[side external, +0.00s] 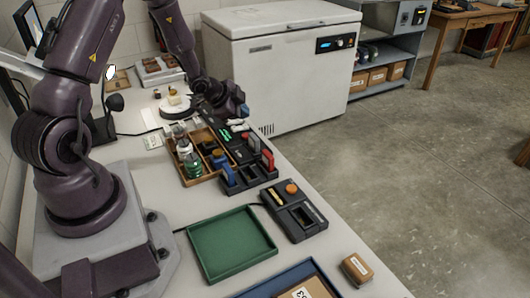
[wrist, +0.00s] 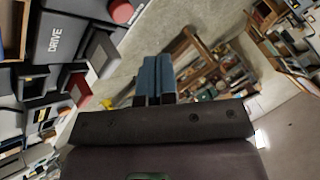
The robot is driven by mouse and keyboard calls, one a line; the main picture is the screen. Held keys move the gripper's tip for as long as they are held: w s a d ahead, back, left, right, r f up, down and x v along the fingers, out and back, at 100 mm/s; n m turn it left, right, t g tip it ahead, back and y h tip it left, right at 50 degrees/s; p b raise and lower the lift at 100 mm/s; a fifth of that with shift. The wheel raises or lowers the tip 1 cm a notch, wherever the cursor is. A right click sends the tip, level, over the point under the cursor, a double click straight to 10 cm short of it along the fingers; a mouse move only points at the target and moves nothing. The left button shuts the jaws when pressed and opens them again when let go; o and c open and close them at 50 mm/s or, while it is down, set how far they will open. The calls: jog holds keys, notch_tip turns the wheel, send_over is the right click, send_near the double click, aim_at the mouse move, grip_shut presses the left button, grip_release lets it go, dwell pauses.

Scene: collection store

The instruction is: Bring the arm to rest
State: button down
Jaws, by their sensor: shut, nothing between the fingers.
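My gripper (side external: 243,110) is above the far end of the black device with green lights, near the front of the white freezer. In the wrist view its two blue fingers (wrist: 155,78) are together and hold nothing. The wrist is tilted, and this view looks past the fingers to the floor and furniture. My arm reaches out over the table from the left.
A wooden tray (side external: 204,178) with bottles and the black device (side external: 238,146) stand below the gripper. A control box with an orange knob (side external: 292,188), a green tray (side external: 206,266) and a small carton (side external: 357,269) are nearer. The white freezer (side external: 285,85) stands behind.

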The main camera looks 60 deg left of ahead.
jog(key=s+n+g, duration=0.1)
jog(key=s+g, duration=0.1)
jog(key=s+f+n, duration=0.1)
jog(key=s, duration=0.1)
jog(key=shift+a+n+g+y, duration=0.25)
jog(key=shift+n+g+y, duration=0.05)
jog(key=shift+g+y, duration=0.1)
jog(key=s+d+r+n, duration=0.1)
jog(key=s+d+r, duration=0.4)
jog(key=d+r, duration=0.3)
jog(key=s+d+r+n+h, duration=0.1)
jog(key=s+d+r+n, duration=0.1)
jog(key=s+d+r, duration=0.3)
jog(key=s+d+r+n+h, duration=0.1)
jog(key=s+d+r, duration=0.4)
jog(key=d+r, duration=0.6)
notch_tip(320, 180, up, 3)
jog(key=shift+s+f, duration=0.1)
jog(key=shift+s, duration=0.2)
